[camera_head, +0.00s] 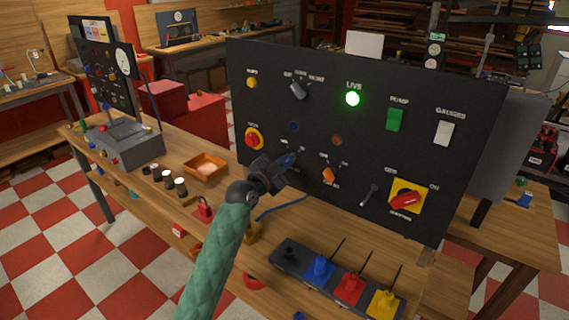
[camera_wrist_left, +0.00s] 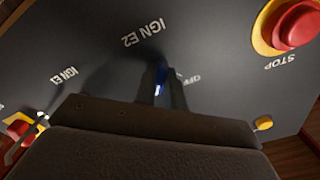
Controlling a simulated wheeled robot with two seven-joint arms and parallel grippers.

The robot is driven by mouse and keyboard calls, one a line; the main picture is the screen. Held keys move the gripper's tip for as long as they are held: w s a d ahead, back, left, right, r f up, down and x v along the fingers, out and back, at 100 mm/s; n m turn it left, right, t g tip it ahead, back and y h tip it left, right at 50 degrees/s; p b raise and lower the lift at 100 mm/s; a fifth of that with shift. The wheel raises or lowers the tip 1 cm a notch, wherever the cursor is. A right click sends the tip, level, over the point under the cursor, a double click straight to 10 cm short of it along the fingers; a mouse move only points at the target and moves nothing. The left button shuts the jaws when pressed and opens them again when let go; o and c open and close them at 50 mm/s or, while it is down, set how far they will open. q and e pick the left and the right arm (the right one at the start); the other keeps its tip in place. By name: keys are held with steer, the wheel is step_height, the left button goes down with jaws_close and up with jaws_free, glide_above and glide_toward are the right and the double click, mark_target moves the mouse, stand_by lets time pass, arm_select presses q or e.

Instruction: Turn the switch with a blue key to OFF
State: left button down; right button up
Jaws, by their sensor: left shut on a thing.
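A black upright panel (camera_head: 300,125) stands on a wooden bench. My left gripper (camera_head: 284,164) reaches the panel's lower left part, its fingertips at the panel face. It is shut on the blue key (camera_head: 290,159), of which a small blue piece shows beside the fingers. In the left wrist view the key (camera_wrist_left: 160,78) shows as a blue sliver between the two dark fingers (camera_wrist_left: 162,92). The label OFF is to the right of the fingers and IGN E2 is above left. The fingers hide most of the switch, so its exact angle cannot be told. My right gripper is not in view.
A red stop button (camera_head: 254,140) on yellow is left of the gripper. An orange key switch (camera_head: 328,174) is close on the right. A red rotary handle (camera_head: 403,200) is further right. A green LIVE lamp (camera_head: 352,98) glows. Blue, red and yellow levers stand below on the bench.

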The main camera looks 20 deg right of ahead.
arm_select(q)
steer(key=n, duration=0.3)
steer(key=shift+n, duration=0.3)
steer(key=n+p, duration=0.1)
steer(key=n, duration=0.3)
steer(key=shift+r+n, duration=0.1)
steer(key=shift+n, duration=0.2)
steer(key=n+p, duration=0.2)
steer(key=n, duration=0.4)
steer(key=shift+s, duration=0.1)
steer(key=shift+n+p, duration=0.3)
steer(key=shift+n, duration=0.5)
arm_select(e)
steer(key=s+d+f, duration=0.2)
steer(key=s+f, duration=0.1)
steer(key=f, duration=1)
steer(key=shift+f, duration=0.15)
arm_select(q)
steer(key=c, duration=1.5)
jaws_free()
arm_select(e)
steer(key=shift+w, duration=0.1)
